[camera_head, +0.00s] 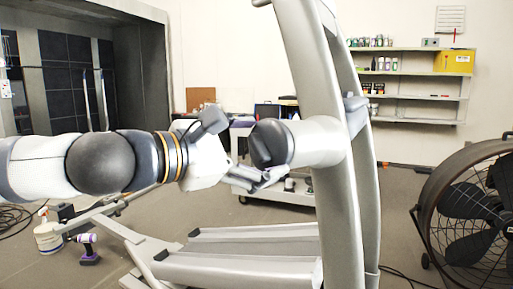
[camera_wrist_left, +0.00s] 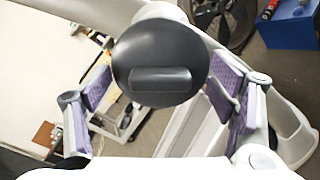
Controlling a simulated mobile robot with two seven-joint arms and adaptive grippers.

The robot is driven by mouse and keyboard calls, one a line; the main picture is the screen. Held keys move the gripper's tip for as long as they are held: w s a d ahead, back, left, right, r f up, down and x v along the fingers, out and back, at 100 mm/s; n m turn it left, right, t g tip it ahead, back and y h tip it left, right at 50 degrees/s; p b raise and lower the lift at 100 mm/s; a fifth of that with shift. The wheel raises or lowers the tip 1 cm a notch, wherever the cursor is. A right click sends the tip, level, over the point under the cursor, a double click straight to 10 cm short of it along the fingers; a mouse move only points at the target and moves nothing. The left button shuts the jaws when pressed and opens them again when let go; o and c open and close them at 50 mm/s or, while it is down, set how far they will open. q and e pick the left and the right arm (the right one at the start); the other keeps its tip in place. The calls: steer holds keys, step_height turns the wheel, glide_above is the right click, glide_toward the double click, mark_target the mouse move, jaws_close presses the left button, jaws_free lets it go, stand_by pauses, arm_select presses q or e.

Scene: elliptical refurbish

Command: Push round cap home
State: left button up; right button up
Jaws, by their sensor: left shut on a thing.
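The round cap (camera_head: 270,143) is dark grey and sits at the end of a short white tube on the elliptical's upright. It fills the top middle of the left wrist view (camera_wrist_left: 160,45), where a raised bar crosses its face. I cannot tell how deep it sits in the tube. My left gripper (camera_head: 245,149) reaches in from the left, with one finger above and one below the cap's side. In the left wrist view its purple-padded fingers (camera_wrist_left: 161,95) stand on either side of the cap, shut on it. My right gripper is not in view.
The elliptical's tall white upright (camera_head: 318,90) stands just behind the cap. Its pedal rails (camera_head: 250,235) run low below my arm. A large black fan (camera_head: 470,205) is at right. A cart (camera_head: 265,188) and wall shelves (camera_head: 410,97) are behind.

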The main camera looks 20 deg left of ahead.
arm_select(q)
steer(key=shift+w+d+f, duration=0.1)
steer(key=shift+w+d, duration=0.2)
steer(key=shift+w, duration=0.25)
stand_by(0.9)
steer(key=o, duration=1.1)
steer(key=shift+w, duration=0.1)
steer(key=v, duration=1.2)
